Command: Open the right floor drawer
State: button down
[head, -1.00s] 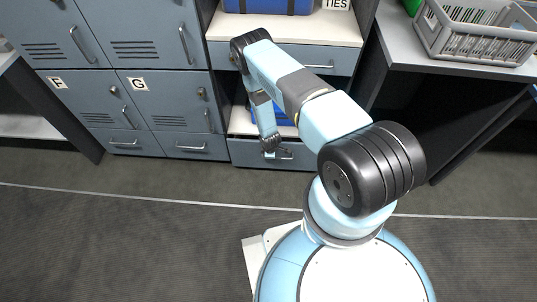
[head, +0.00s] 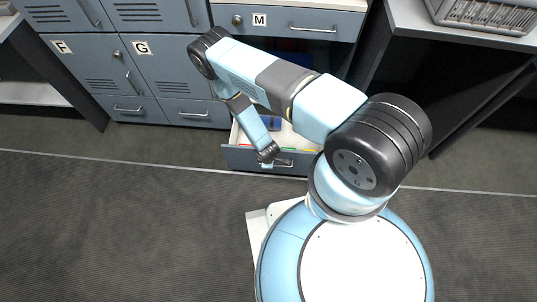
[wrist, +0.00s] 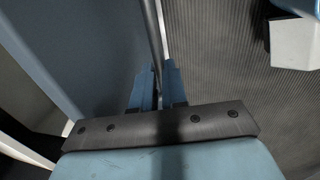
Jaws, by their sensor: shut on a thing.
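The right floor drawer (head: 240,158) is the low blue-grey drawer under the drawer marked M. In the head view it stands pulled out from the cabinet, and its inside shows some coloured things and a blue object. My gripper (head: 272,158) is at the bar handle (head: 284,163) on its front. In the wrist view my gripper (wrist: 158,92) is shut on the handle bar (wrist: 155,45), with the blue drawer front (wrist: 85,50) to the left. My arm hides part of the drawer's inside and its right side.
Lockers F and G (head: 140,47) stand to the left, with two shut floor drawers (head: 195,113) below. Drawer M (head: 300,24) is above and shut. A desk with a grey crate (head: 485,14) is at the right. The carpet (head: 120,220) before the drawer is clear.

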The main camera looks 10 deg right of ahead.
jog(key=shift+s+a, duration=0.25)
jog(key=shift+s, duration=0.6)
jog(key=c, duration=1.2)
grip_release()
jog(key=shift+o, duration=0.2)
notch_tip(320, 180, up, 14)
jog(key=s, duration=0.2)
jog(key=shift+s+a+f, duration=0.2)
jog(key=shift+a+f, duration=0.05)
jog(key=shift+a, duration=0.15)
